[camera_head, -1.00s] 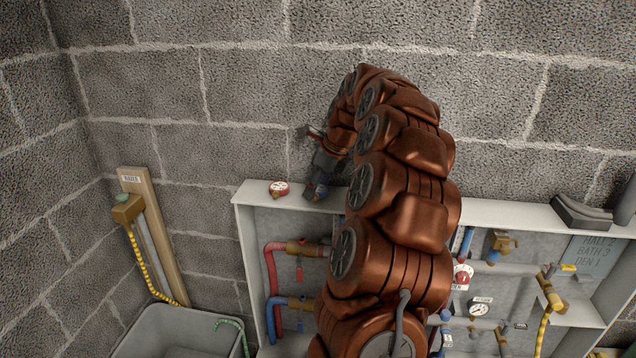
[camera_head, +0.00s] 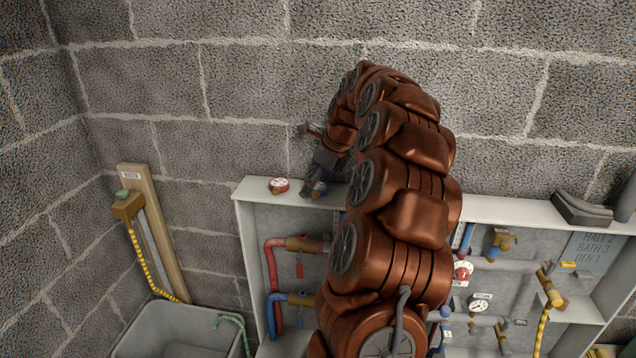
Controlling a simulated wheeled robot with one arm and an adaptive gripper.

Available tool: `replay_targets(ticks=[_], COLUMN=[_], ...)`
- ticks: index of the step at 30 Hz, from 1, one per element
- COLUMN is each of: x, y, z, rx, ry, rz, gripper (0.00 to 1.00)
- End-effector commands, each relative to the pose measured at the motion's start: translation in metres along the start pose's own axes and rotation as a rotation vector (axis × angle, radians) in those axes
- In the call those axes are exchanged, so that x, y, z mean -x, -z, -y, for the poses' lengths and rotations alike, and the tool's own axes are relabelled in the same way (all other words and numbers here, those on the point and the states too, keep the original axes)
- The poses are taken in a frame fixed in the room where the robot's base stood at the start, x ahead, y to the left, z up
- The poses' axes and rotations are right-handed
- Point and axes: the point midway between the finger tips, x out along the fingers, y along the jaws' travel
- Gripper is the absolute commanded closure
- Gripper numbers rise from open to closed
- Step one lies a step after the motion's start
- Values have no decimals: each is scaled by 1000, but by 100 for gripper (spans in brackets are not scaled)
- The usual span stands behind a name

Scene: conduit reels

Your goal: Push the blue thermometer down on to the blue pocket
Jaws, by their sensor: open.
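The blue thermometer (camera_head: 320,188) shows as a small blue patch at my gripper, on the top ledge of the white cabinet. My gripper (camera_head: 311,190) points down at the ledge beside it, and its fingers partly cover it. The jaws are open. I cannot tell whether they touch the thermometer or whether it stands upright. A blue pipe (camera_head: 274,318) with a brass fitting runs at the cabinet's left, below a red pipe. I cannot make out the blue pocket; my arm covers the middle of the cabinet.
A red dial thermometer (camera_head: 279,185) lies on the ledge (camera_head: 258,190) left of my gripper. The cabinet holds pipes, valves and gauges (camera_head: 479,304). A grey tub (camera_head: 175,335) stands at lower left. A dark curved block (camera_head: 582,210) sits at the ledge's right. The block wall rises behind.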

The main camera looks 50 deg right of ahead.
Motion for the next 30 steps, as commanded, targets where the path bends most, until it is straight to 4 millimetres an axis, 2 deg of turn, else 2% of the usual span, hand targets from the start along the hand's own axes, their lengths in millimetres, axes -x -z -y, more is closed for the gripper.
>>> replay_targets(ticks=[5, 21, 30], x=[6, 67, 77], y=[0, -3, -3], z=[2, 1, -1], rx=[0, 0, 0], ry=[5, 4, -1], rz=[2, 2, -1], gripper=[12, 12, 12])
